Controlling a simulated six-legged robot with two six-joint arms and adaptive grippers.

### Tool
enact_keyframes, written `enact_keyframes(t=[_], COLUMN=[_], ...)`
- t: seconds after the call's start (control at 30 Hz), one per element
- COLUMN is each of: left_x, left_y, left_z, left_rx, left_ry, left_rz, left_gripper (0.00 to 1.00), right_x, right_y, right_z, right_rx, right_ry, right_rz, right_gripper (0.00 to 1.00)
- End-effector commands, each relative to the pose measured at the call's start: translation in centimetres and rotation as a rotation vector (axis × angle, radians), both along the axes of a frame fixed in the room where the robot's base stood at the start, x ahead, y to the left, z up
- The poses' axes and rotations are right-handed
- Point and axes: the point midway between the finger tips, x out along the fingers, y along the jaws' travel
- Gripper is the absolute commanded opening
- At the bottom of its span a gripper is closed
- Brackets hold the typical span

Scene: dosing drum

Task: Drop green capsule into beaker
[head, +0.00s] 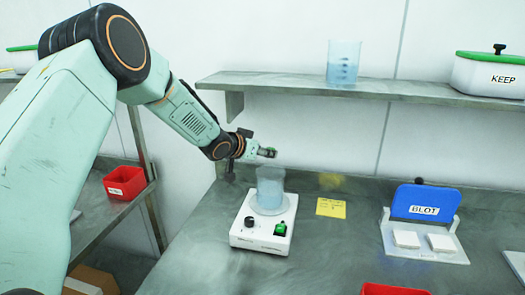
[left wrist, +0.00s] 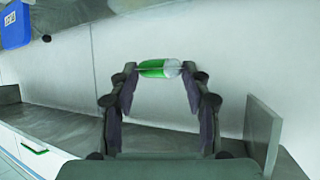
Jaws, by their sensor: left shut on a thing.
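My left gripper (head: 268,153) is above the beaker (head: 270,187) in the head view. In the left wrist view the gripper (left wrist: 160,72) is shut on the green and white capsule (left wrist: 157,68), which lies crosswise between the fingertips. The clear bluish beaker stands upright on a white device (head: 264,232) with a black knob and a green switch. The beaker's inside is hard to make out. The capsule is too small to tell clearly in the head view. My right gripper is in neither view.
A yellow note (head: 331,208) lies right of the device. A blue BLOT board (head: 424,203) with white pads stands farther right. A metal shelf (head: 290,87) at the back holds another beaker (head: 343,62) and a KEEP box (head: 490,75). A red tray (head: 125,182) is at the left.

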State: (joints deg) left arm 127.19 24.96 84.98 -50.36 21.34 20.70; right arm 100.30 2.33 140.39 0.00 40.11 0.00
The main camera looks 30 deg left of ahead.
Motion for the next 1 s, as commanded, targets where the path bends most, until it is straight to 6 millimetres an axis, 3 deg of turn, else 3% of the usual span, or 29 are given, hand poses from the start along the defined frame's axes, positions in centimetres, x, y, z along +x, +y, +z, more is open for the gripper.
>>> enact_keyframes(t=[0.6,0.97,1.0], left_x=[0.2,0.3,0.3], left_y=[-0.1,0.0,0.0], left_z=[-5.3,-5.5,-5.5], left_rx=[-0.001,0.000,0.000], left_ry=[-0.001,0.000,0.000], left_rz=[0.000,0.001,0.001], left_gripper=[0.29,0.29,0.50], right_x=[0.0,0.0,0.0], right_y=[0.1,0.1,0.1], right_z=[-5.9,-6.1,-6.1], right_rx=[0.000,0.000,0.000], right_ry=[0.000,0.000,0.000], right_rz=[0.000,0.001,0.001], right_gripper=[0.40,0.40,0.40])
